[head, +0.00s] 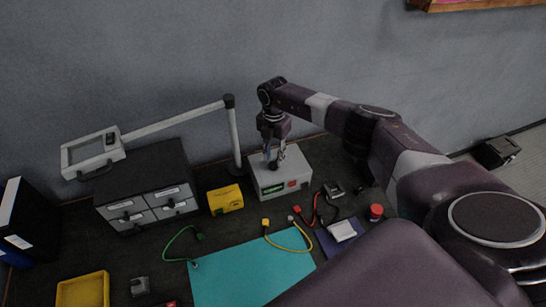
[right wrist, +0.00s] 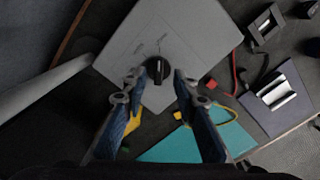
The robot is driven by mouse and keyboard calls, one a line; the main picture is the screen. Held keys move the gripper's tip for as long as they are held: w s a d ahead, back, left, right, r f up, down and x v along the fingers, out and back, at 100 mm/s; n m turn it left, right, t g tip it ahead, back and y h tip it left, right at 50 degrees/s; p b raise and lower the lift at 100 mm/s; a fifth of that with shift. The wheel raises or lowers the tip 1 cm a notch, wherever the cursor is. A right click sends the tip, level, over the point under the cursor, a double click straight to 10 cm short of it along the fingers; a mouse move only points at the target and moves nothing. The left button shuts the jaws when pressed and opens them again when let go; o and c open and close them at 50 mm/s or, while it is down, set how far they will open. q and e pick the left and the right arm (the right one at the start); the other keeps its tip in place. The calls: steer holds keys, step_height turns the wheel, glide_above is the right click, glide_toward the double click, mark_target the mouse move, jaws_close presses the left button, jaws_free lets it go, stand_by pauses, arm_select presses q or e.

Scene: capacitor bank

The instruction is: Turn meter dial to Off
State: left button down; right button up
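My right gripper (head: 274,163) points down over the box top. In the wrist view its two fingertips (right wrist: 157,82) are apart on either side of the dial, with gaps showing at both sides. I cannot tell which setting the dial is on. My left gripper is out of view.
A yellow device (head: 225,199) and a grey drawer unit (head: 150,185) stand left of the box. A pale post with a lamp arm (head: 233,140) rises just behind. Leads, a teal mat (head: 250,275) and a red-topped knob (head: 375,211) lie in front.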

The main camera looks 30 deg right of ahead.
steer(key=shift+w+f, duration=0.15)
steer(key=shift+f, duration=0.95)
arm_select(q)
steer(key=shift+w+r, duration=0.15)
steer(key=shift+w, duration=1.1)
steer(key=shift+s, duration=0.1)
arm_select(e)
steer(key=shift+c, duration=0.7)
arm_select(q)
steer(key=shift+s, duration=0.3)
arm_select(e)
jaws_close()
